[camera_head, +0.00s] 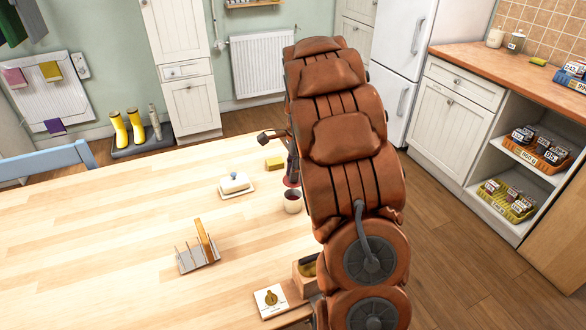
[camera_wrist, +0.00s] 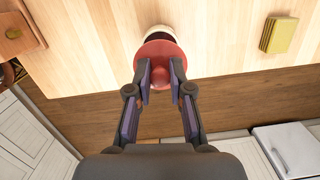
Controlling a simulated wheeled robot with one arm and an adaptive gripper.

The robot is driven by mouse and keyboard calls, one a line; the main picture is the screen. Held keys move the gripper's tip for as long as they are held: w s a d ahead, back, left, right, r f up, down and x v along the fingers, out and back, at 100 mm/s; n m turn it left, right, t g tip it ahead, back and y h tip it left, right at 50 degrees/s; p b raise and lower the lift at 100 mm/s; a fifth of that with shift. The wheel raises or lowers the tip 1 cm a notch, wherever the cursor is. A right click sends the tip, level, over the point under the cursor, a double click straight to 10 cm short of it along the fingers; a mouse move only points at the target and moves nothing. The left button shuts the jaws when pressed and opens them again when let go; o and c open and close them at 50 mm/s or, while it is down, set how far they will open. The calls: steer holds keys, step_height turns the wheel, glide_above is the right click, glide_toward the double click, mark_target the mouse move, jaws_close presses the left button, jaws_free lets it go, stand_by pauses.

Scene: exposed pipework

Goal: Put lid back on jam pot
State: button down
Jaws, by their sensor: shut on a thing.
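The jam pot (camera_head: 292,203) is a small pale pot with dark red jam inside, standing upright near the right edge of the wooden table. Its rim and dark inside also show in the wrist view (camera_wrist: 158,31). The red lid (camera_wrist: 158,53) is round with a red knob. My gripper (camera_wrist: 161,78) is shut on the knob. In the head view the lid (camera_head: 291,182) shows as a thin red edge just above the pot, and my arm hides part of it. The lid overlaps part of the pot's mouth in the wrist view; I cannot tell whether they touch.
A butter dish (camera_head: 235,185) stands left of the pot, and a yellow block (camera_head: 274,163) lies behind it. A toast rack (camera_head: 198,254) and a white card-like item (camera_head: 270,300) are nearer. The table (camera_head: 110,230) is bare at left.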

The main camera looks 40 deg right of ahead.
steer(key=shift+f+b, duration=0.5)
steer(key=shift+f, duration=1.65)
steer(key=shift+p, duration=0.35)
steer(key=shift+f, duration=0.15)
stand_by(1.4)
steer(key=shift+c, duration=2.4)
jaws_free()
steer(key=shift+p, duration=0.3)
steer(key=shift+r+p, duration=1.45)
steer(key=shift+r, duration=2.1)
